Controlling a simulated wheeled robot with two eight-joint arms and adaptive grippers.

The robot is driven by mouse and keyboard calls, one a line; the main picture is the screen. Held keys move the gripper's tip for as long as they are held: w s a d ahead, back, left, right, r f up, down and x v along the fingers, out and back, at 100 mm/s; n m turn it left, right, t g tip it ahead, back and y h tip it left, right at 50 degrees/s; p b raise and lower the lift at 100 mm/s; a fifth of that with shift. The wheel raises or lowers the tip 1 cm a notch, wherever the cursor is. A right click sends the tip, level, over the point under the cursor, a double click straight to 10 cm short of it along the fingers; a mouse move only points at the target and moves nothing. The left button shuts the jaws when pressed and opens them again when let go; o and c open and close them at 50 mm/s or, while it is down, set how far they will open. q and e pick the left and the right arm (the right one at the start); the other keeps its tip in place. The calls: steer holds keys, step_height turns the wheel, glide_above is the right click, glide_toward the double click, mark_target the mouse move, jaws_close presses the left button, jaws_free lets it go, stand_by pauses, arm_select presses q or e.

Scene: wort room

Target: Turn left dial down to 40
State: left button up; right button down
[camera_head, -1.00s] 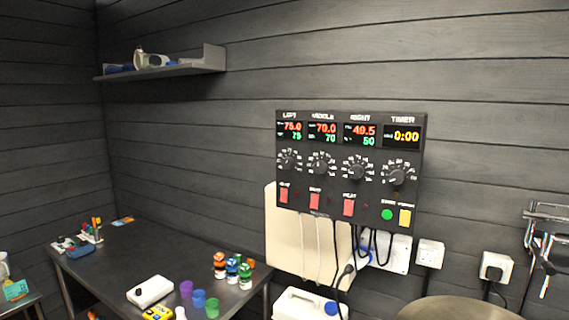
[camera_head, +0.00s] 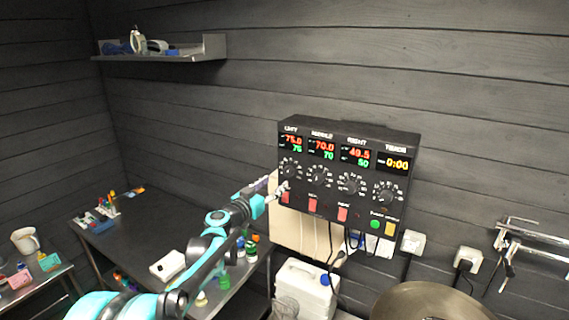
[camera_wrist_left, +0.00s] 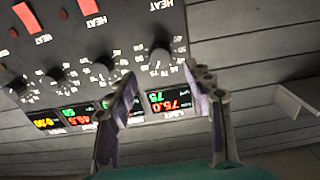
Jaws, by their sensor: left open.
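The dark control panel (camera_head: 330,135) hangs on the wall. Its left dial (camera_head: 290,170) is a black knob at the panel's left end, under a display (camera_head: 291,144) reading 75.0 in red and 75 in green. My left gripper (camera_head: 281,189) is at the panel's lower left, just below the left dial. In the left wrist view the panel is upside down, and the left dial (camera_wrist_left: 160,60) lies beyond and between the two spread fingers of my open gripper (camera_wrist_left: 163,78). I cannot tell whether they touch it. My right gripper is not in view.
The middle dial (camera_head: 319,177) and a red heat switch (camera_head: 312,205) are close by. A white canister (camera_head: 304,284) stands below the panel, near a round metal lid (camera_head: 430,302). A dark table (camera_head: 135,225) and a wall shelf (camera_head: 165,56) are at the left.

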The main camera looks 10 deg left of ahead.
mark_target(287, 173)
arm_select(q)
steer(key=p+x, duration=0.1)
steer(key=x, duration=0.6)
steer(key=shift+w+d, duration=0.1)
steer(key=shift+w, duration=0.2)
steer(key=c, duration=1.2)
